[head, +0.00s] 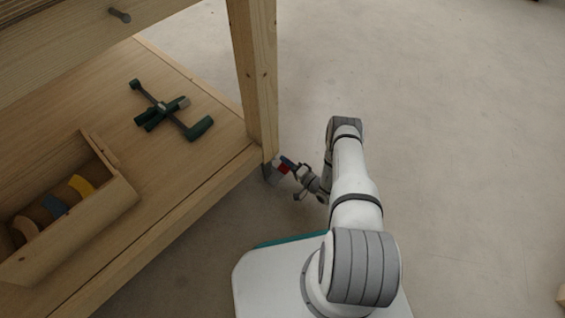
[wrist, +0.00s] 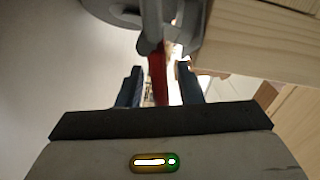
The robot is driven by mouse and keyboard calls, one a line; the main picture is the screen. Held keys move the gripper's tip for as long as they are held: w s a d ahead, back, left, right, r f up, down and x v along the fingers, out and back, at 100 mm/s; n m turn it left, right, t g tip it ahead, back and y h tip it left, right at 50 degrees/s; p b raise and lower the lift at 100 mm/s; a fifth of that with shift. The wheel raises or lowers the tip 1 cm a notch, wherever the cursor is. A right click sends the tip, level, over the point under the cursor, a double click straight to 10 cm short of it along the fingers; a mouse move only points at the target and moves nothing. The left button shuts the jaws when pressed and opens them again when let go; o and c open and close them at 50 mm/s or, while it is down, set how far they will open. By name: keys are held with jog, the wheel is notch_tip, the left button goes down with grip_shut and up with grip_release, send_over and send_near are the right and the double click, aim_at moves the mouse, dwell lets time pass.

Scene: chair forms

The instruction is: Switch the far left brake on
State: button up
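The brake is a red lever (head: 284,169) on the caster (head: 270,174) at the foot of the wooden bench leg (head: 258,80). In the wrist view the red lever (wrist: 158,86) stands between the two dark blue fingers of my gripper (wrist: 160,78), with grey caster parts (wrist: 150,25) above it. The fingers are apart, with a gap visible on both sides of the lever. In the head view my gripper (head: 288,163) is low at the leg's foot, right by the brake. Its fingertips and the caster are partly hidden there. Whether the lever is up or down is unclear.
The bench's lower shelf (head: 205,180) carries a dark green clamp-like tool (head: 168,110) and a wooden toolbox (head: 110,207) with coloured pieces inside. The bench wood (wrist: 265,35) is close to my gripper's right in the wrist view. Open grey floor (head: 450,110) lies to the right.

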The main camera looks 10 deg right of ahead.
jog(key=shift+x, duration=0.9)
jog(key=shift+s+a, duration=0.1)
jog(key=shift+c, duration=0.4)
grip_shut()
